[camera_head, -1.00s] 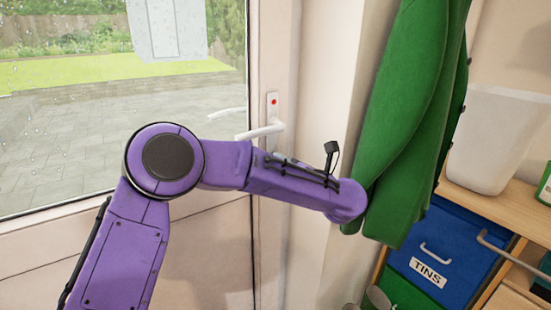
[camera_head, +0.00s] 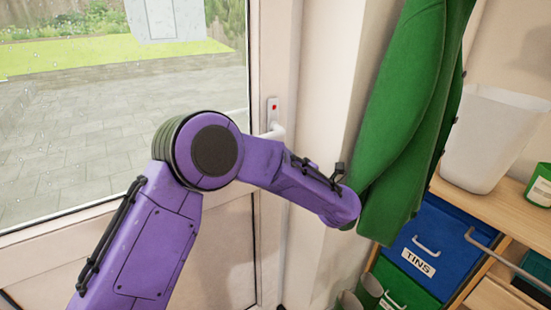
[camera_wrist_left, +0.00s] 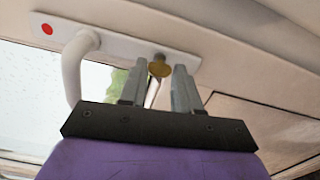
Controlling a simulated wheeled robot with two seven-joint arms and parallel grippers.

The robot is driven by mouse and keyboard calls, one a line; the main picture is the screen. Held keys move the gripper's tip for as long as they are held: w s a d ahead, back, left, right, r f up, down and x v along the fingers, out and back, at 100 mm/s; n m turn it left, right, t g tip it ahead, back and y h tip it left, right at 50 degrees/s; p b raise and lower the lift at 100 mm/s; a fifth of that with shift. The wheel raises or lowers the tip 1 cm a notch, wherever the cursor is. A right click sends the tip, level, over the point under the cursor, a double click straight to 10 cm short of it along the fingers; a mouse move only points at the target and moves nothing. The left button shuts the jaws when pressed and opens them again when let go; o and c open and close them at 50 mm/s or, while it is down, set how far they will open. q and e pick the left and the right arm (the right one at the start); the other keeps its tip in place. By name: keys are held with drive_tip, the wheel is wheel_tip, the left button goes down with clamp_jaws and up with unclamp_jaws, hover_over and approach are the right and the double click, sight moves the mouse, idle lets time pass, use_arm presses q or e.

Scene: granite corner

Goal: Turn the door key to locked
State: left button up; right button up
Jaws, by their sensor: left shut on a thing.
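The brass door key (camera_wrist_left: 159,68) shows in the left wrist view, at the right end of the white lock plate (camera_wrist_left: 115,44). My left gripper (camera_wrist_left: 161,72) has its two grey fingers on either side of the key, shut on it. The white door handle (camera_wrist_left: 72,68) curves out of the same plate, left of the fingers. A red dot (camera_wrist_left: 47,29) marks the plate's far end. In the head view the plate (camera_head: 273,106) and part of the handle (camera_head: 276,130) show above my purple arm, which hides the key and gripper. My right gripper is not in view.
A green coat (camera_head: 405,125) hangs right of the door frame, close to my arm. Further right, a shelf holds a white bin (camera_head: 490,138) and a green tin (camera_head: 540,186), above a blue TINS drawer (camera_head: 440,235).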

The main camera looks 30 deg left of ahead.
use_arm(q)
drive_tip(key=shift+s+a+m+p, duration=0.1)
drive_tip(key=shift+a+m+p, duration=0.05)
drive_tip(key=shift+m+p, duration=0.3)
drive_tip(key=shift+f+m, duration=0.1)
drive_tip(key=shift+m, duration=0.15)
drive_tip(key=o, duration=1)
drive_tip(key=shift+o, duration=0.3)
drive_tip(key=shift+s+a, duration=0.1)
drive_tip(key=shift+a, duration=0.05)
drive_tip(key=b+v, duration=0.1)
drive_tip(key=v, duration=0.9)
drive_tip(key=shift+s+b, duration=0.15)
drive_tip(key=shift+b, duration=0.25)
